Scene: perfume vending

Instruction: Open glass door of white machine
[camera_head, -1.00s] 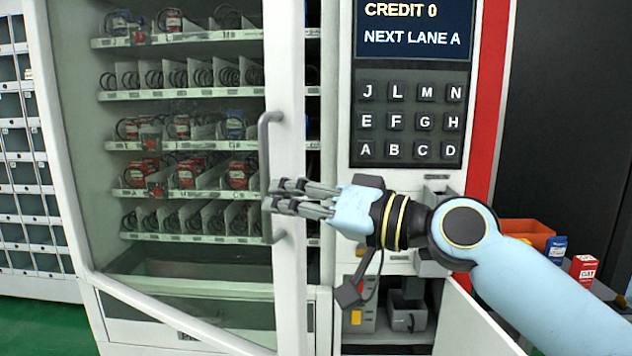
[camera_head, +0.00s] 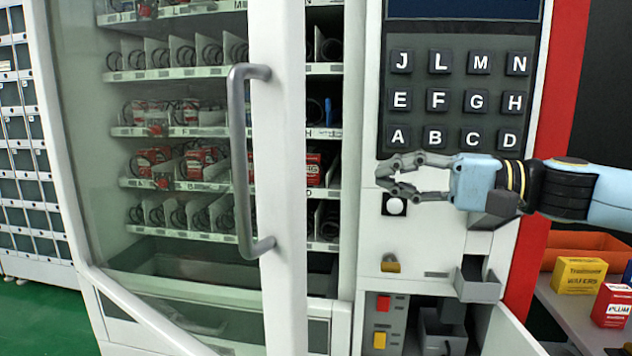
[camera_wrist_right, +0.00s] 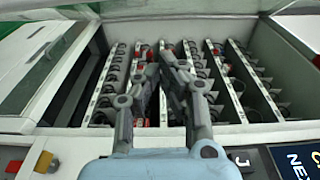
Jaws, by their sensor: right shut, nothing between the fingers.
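The glass door (camera_head: 285,200) of the white machine stands ajar. A strip of open shelves shows between its white edge frame and the keypad panel. Its grey vertical handle (camera_head: 238,160) is on the left of that frame. My right gripper (camera_head: 383,175) is shut and empty, in front of the panel just below the letter keys. It is to the right of the handle and the door edge, apart from the handle. In the right wrist view the fingertips (camera_wrist_right: 163,58) come together in front of the shelves. My left gripper is not in view.
The keypad panel (camera_head: 460,105) has a lock, a coin tray and an open lower compartment below it. A side table holds an orange bin (camera_head: 585,243), a yellow wafers box (camera_head: 580,276) and a red plum box (camera_head: 612,305). A wall of small lockers (camera_head: 22,150) stands at the left.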

